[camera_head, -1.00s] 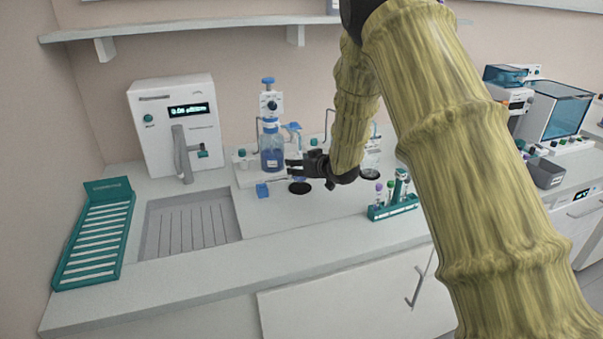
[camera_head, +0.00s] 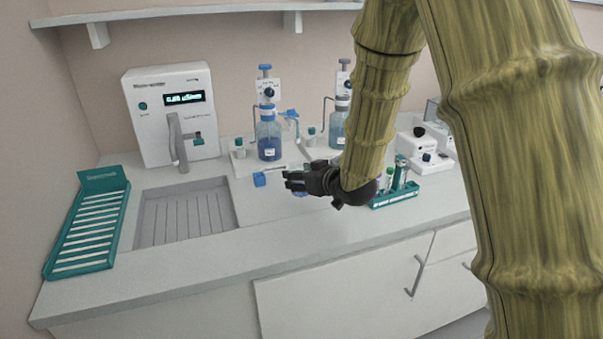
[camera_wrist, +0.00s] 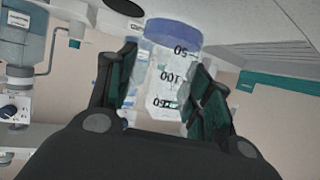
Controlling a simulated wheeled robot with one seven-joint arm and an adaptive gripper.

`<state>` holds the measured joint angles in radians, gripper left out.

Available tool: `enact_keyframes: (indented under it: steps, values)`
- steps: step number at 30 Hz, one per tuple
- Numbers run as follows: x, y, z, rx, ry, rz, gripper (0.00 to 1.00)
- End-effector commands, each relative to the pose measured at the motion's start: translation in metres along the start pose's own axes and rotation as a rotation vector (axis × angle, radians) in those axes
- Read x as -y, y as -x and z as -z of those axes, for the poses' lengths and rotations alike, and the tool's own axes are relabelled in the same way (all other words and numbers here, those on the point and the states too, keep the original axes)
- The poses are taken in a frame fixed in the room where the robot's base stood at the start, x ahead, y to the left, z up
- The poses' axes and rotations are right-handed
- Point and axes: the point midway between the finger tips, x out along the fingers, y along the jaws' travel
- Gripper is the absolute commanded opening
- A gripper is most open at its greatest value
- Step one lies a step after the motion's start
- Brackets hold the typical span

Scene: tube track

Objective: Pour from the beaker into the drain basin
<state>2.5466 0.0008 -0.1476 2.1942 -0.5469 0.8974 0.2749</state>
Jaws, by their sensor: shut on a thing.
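A clear beaker with dark printed marks (camera_wrist: 168,68) fills the middle of the wrist view, bluish at the end toward the counter. My gripper (camera_head: 298,182) is shut on it, with a dark green finger pad on each side. In the head view the gripper is over the counter in front of the blue-capped bottle, and little of the beaker can be made out behind the fingers. The drain basin (camera_head: 184,214) is a grey, ribbed, sunken area to the left of my gripper. I see no liquid leaving the beaker.
A white dispenser unit (camera_head: 172,118) with a tap stands behind the basin. A teal rack (camera_head: 90,228) lies left of it. Bottles with pumps (camera_head: 268,138) stand behind my gripper; a teal tube rack (camera_head: 394,195) is to its right. The counter between gripper and basin looks mostly clear.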

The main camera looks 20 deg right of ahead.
Motion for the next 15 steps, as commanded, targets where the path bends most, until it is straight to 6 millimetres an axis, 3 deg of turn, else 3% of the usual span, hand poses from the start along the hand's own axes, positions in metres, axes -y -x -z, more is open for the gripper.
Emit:
enact_keyframes:
  steps: [15]
  values:
    - [0.009, 0.029, -0.011, 0.000, 0.000, 0.001, 0.32]
